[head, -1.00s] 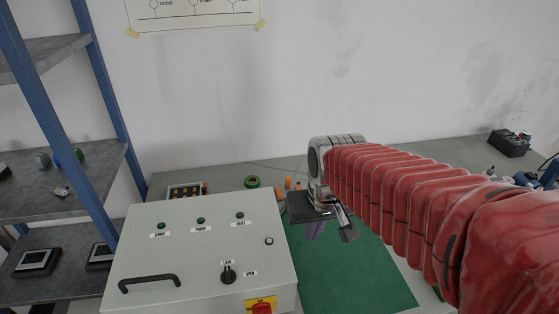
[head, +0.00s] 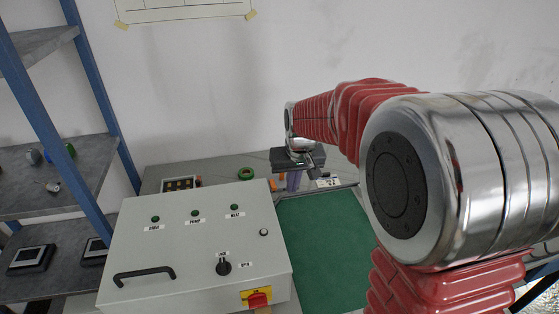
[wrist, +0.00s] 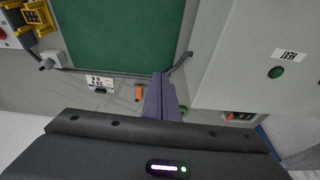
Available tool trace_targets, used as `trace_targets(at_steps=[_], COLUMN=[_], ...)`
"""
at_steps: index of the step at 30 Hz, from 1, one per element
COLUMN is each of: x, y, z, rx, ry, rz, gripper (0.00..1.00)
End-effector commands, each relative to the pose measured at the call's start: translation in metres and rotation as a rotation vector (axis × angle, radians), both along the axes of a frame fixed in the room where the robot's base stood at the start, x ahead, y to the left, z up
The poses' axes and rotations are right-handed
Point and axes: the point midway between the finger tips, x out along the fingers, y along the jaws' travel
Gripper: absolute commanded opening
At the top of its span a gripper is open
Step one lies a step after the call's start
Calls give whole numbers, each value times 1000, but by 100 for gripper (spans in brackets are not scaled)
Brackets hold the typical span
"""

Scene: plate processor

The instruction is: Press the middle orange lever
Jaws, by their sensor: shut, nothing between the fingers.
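My gripper (head: 293,181) is at the back edge of the green mat, behind the right rear corner of the grey control box. It is shut and empty; its purple fingers (wrist: 163,97) lie together in the wrist view. A small orange lever-like piece (wrist: 138,92) stands just left of the fingertips in the wrist view, apart from them. In the head view a bit of orange (head: 272,184) shows just left of my gripper. I cannot tell which piece is the middle lever; others are hidden behind my gripper.
The grey control box (head: 150,240) has a black handle, a knob and a red switch (head: 258,299). The green mat (head: 318,245) is clear. A white label (wrist: 100,81) stands behind it. A green ring (head: 246,173) lies behind the box; shelves (head: 80,165) stand left.

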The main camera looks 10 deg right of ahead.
Motion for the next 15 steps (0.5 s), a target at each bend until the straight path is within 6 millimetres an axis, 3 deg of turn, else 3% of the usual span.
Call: trace_targets(at_steps=[15], x=[109], y=[-9], z=[-26], rx=[-2], ry=[-88], rz=[5], gripper=[0])
